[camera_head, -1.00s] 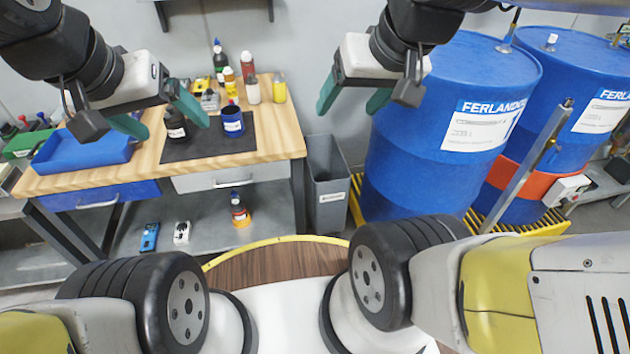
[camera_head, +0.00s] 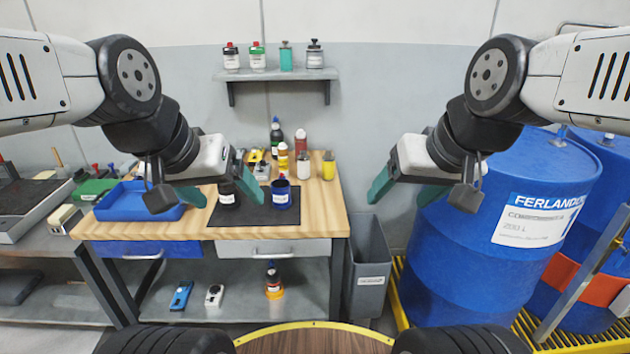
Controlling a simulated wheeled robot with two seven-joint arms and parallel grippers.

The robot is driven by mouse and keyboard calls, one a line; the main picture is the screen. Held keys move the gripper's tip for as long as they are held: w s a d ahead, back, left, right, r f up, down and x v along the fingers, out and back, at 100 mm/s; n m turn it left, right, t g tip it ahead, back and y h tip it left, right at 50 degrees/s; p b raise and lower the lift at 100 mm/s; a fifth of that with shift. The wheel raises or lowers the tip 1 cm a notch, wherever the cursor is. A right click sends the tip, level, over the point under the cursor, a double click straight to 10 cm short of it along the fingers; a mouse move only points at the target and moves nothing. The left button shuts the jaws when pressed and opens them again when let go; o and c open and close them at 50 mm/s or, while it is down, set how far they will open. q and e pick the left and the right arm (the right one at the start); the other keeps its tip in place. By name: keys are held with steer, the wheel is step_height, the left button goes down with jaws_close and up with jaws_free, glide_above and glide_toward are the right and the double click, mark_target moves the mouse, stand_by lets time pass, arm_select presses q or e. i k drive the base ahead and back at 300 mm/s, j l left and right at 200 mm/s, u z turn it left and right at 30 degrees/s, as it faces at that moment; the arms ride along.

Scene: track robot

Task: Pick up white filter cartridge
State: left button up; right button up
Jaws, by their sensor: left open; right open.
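A small white cylinder (camera_head: 303,165), which looks like the white filter cartridge, stands upright toward the back right of the wooden workbench (camera_head: 320,205). A yellow cylinder (camera_head: 328,166) stands just right of it, and a red-topped bottle (camera_head: 300,141) is behind it. My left gripper (camera_head: 222,191) is open and empty; in the picture it overlaps the bench's middle, left of the white cylinder. My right gripper (camera_head: 405,190) is open and empty, to the right of the bench, in front of a blue drum.
A dark mat holds a black bottle (camera_head: 228,193) and a blue cup (camera_head: 281,195). A blue tray (camera_head: 115,204) sits at the bench's left. A grey bin (camera_head: 370,262) and a blue drum (camera_head: 470,255) stand right of the bench. A wall shelf (camera_head: 275,75) holds several bottles.

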mark_target(303, 159)
steer(key=i+j, duration=0.2)
steer(key=i, duration=0.2)
steer(key=i+j, duration=0.25)
steer(key=i, duration=0.15)
steer(key=i+j, duration=0.2)
steer(key=i, duration=0.2)
steer(key=j+u, duration=0.05)
